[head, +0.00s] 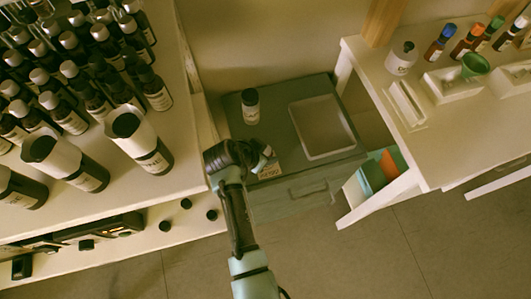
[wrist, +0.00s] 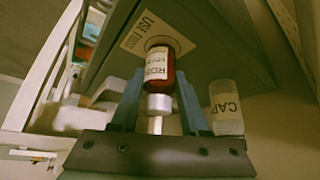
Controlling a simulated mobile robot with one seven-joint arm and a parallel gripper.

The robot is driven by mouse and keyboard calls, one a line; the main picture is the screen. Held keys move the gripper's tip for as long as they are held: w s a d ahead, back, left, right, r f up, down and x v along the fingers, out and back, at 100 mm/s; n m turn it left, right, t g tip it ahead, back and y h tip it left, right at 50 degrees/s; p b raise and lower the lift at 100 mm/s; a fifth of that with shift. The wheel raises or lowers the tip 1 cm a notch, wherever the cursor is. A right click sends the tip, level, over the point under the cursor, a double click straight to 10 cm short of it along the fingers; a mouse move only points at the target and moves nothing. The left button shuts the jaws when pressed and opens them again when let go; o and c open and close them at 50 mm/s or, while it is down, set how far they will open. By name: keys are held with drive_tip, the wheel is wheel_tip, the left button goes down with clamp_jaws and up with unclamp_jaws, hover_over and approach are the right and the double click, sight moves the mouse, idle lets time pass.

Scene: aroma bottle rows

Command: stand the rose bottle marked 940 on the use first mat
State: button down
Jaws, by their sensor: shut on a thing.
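The rose bottle (wrist: 158,72), dark red with a pale label reading ROSE and a light cap, is between my gripper's fingers (wrist: 157,100) in the wrist view. My gripper is shut on it. The number on its label is not legible. The bottle's base overlaps the ring on the tan use first mat (wrist: 134,40); I cannot tell whether it touches the mat. In the head view my gripper (head: 256,154) is low over the grey-green cabinet, beside the mat (head: 268,171), and largely hides the bottle.
A white tray (head: 322,127) and a jar (head: 250,105) stand on the cabinet top (head: 282,101); the jar (wrist: 227,110), marked CAP, is right of the bottle in the wrist view. A shelf (head: 190,150) crowded with dark bottles is left. A white table (head: 455,140) with small bottles is right.

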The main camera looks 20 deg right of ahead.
drive_tip(key=shift+f, duration=0.2)
drive_tip(key=shift+f, duration=0.15)
drive_tip(key=shift+c, duration=2)
unclamp_jaws()
drive_tip(key=shift+r, duration=0.2)
drive_tip(key=p+v, duration=0.1)
drive_tip(key=v, duration=0.4)
drive_tip(key=shift+a+r, duration=0.1)
drive_tip(key=shift+r, duration=0.15)
drive_tip(key=s+a, duration=0.2)
drive_tip(key=a, duration=0.1)
drive_tip(key=s+a, duration=0.2)
drive_tip(key=a, duration=0.1)
drive_tip(key=s+a, duration=0.2)
drive_tip(key=a, duration=0.2)
drive_tip(key=shift+s+f+b, duration=0.2)
drive_tip(key=shift+s+b, duration=0.05)
drive_tip(key=shift+b, duration=0.1)
